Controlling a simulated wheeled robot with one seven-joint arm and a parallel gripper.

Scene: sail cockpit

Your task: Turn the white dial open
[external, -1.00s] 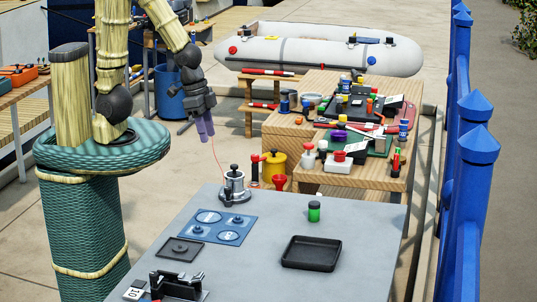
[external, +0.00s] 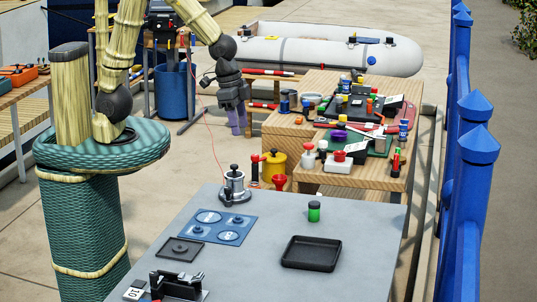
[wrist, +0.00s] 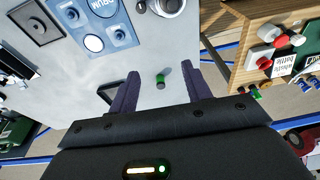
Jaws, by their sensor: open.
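No part stands out clearly as the white dial. Pale round faces show on a blue panel (external: 217,227), which lies flat on the grey table (external: 345,215); the wrist view shows the panel (wrist: 122,36) at top left, partly cut off. A silver, round, drum-like fitting with a black knob (external: 234,187) stands at the table's far left edge; part of it shows at the top of the wrist view (wrist: 168,5). My gripper (external: 238,130) is open and empty, pointing down, high beyond the fitting. Its purple fingers (wrist: 160,68) are spread wide in the wrist view.
A black square plate (external: 180,249) lies left of the panel. A cluttered wooden bench (external: 283,145) stands behind; a blue fence (external: 465,190) runs along the right.

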